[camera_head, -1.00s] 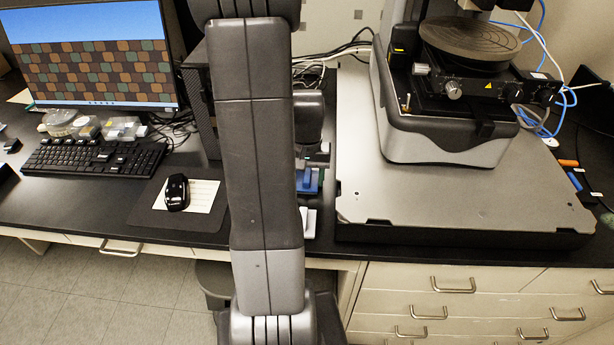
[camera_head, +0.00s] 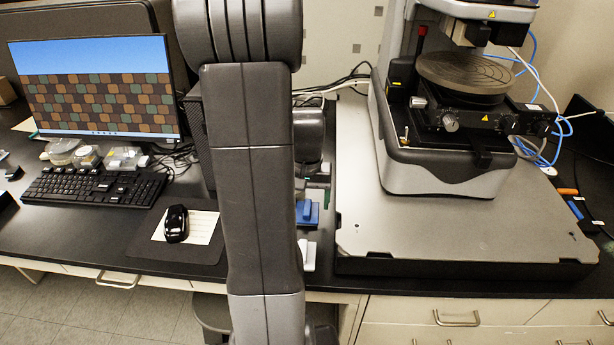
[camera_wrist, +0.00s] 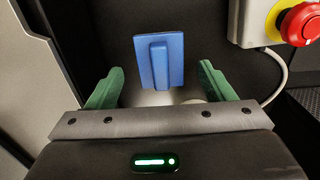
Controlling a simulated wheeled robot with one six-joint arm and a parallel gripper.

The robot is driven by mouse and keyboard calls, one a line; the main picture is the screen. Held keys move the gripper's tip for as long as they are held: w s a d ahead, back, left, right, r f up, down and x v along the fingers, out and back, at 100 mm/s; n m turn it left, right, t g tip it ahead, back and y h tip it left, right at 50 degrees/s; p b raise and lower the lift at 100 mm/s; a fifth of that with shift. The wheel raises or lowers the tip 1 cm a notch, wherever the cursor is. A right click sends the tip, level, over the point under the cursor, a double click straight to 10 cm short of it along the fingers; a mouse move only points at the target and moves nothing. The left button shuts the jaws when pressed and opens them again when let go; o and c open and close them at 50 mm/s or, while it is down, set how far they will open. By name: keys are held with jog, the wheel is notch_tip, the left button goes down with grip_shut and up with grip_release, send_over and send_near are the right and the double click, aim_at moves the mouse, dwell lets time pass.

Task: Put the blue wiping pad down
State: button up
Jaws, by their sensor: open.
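The blue wiping pad (camera_wrist: 160,62) shows in the wrist view as a flat blue rectangle with a raised grip bar along its middle. It lies beyond my fingertips, apart from them. My gripper (camera_wrist: 161,88) is open, with its green fingers spread wide and no blue pad between them. In the head view the pad (camera_head: 307,212) lies on the black desk, just right of my arm, partly hidden by it. My gripper is mostly hidden behind my arm in that view.
The profiler's grey base plate (camera_head: 450,235) stands right of the pad. A white item (camera_head: 308,255) lies in front of the pad. A mouse (camera_head: 176,224) and keyboard (camera_head: 95,187) are left of my arm. A red stop button (camera_wrist: 302,22) is at upper right in the wrist view.

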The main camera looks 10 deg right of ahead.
aim_at(307, 208)
notch_tip(307, 208, up, 9)
jog(key=shift+f, duration=0.2)
jog(key=shift+w, duration=0.1)
notch_tip(307, 208, down, 12)
jog(key=shift+f, duration=0.25)
dwell(0.7)
